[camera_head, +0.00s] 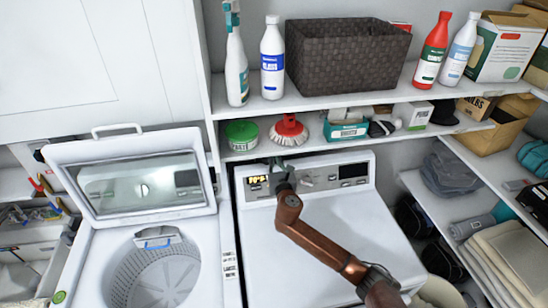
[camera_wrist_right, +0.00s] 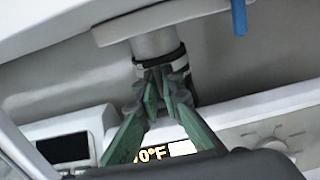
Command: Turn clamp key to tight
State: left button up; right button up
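My right gripper (camera_head: 281,170) reaches up to the front panel of the white dryer (camera_head: 335,240), just below the shelf edge. In the right wrist view its green fingers (camera_wrist_right: 163,76) converge, with their tips close together at a dark clamp band (camera_wrist_right: 148,66) around a grey pipe (camera_wrist_right: 155,42). I cannot make out the clamp key. The fingertips cover part of the band, and I cannot tell whether anything is pinched between them. My left gripper is not in view.
A blue piece (camera_wrist_right: 239,18) hangs to the right of the pipe. A shelf (camera_head: 330,90) above holds bottles and a woven basket (camera_head: 345,52). A green-lidded tub (camera_head: 241,134) and red brush (camera_head: 289,130) stand behind the gripper. An open washer (camera_head: 215,250) is at left.

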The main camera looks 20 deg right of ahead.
jog(key=shift+m, duration=0.4)
grip_shut()
jog(key=shift+d+m, duration=0.2)
jog(key=shift+m, duration=8.1)
jog(key=shift+o, duration=2)
grip_release()
jog(key=shift+o, duration=1)
jog(key=shift+f, duration=0.15)
